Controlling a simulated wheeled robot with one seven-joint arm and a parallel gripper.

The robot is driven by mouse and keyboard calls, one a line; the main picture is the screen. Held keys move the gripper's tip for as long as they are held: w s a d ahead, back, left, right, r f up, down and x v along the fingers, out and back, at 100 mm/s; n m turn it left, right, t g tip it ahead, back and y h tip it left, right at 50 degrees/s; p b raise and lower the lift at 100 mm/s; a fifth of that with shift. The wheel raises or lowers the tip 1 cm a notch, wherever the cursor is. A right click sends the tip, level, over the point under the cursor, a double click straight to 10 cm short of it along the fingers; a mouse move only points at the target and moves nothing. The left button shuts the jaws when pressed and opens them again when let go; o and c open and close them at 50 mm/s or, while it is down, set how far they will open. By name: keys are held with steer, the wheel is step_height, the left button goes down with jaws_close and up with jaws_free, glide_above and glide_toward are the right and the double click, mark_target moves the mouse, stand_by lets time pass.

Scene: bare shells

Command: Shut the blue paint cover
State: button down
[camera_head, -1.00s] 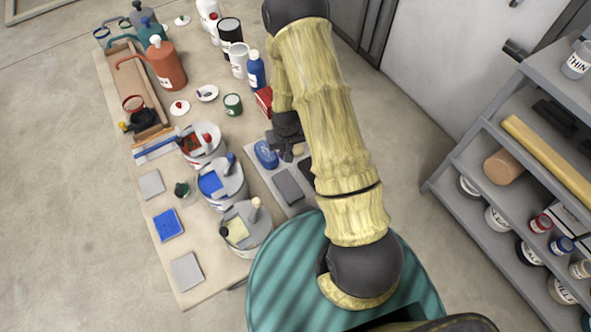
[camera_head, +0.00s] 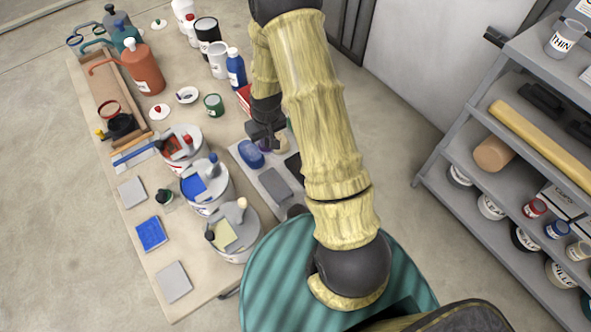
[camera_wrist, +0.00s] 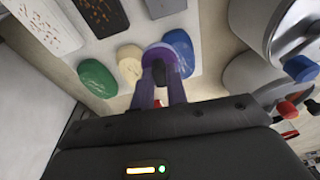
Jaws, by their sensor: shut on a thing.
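The blue paint bucket (camera_head: 208,205) stands in the middle of a row of three on the table. Blue paint shows at its left, and its grey cover (camera_head: 213,181) with a blue knob (camera_head: 213,157) lies over the right part, leaving the paint exposed. Part of this bucket may show at the right of the wrist view, but I cannot be sure. My gripper (camera_head: 265,135) is over the grey tray to the right of the buckets, apart from the cover. In the wrist view my gripper (camera_wrist: 160,88) is shut on a purple oval thing (camera_wrist: 160,50).
Blue (camera_wrist: 180,50), cream (camera_wrist: 130,68) and green (camera_wrist: 97,78) oval pieces lie beside the purple one. Buckets of red (camera_head: 180,160) and yellowish paint (camera_head: 232,250) flank the blue one. Bottles crowd the table's back. A loaded shelf (camera_head: 470,150) stands at right.

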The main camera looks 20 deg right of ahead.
steer(key=shift+w+d+n+b, duration=0.35)
steer(key=shift+d+b, duration=0.2)
steer(key=shift+b, duration=0.2)
steer(key=shift+d+r, duration=0.1)
steer(key=shift+r, duration=0.25)
steer(key=shift+f, duration=0.15)
steer(key=p, duration=0.1)
glide_above(272, 163)
steer(key=shift+w+f, duration=0.1)
steer(key=shift+f, duration=2.7)
steer(key=shift+f+p, duration=0.6)
steer(key=shift+f, duration=1.5)
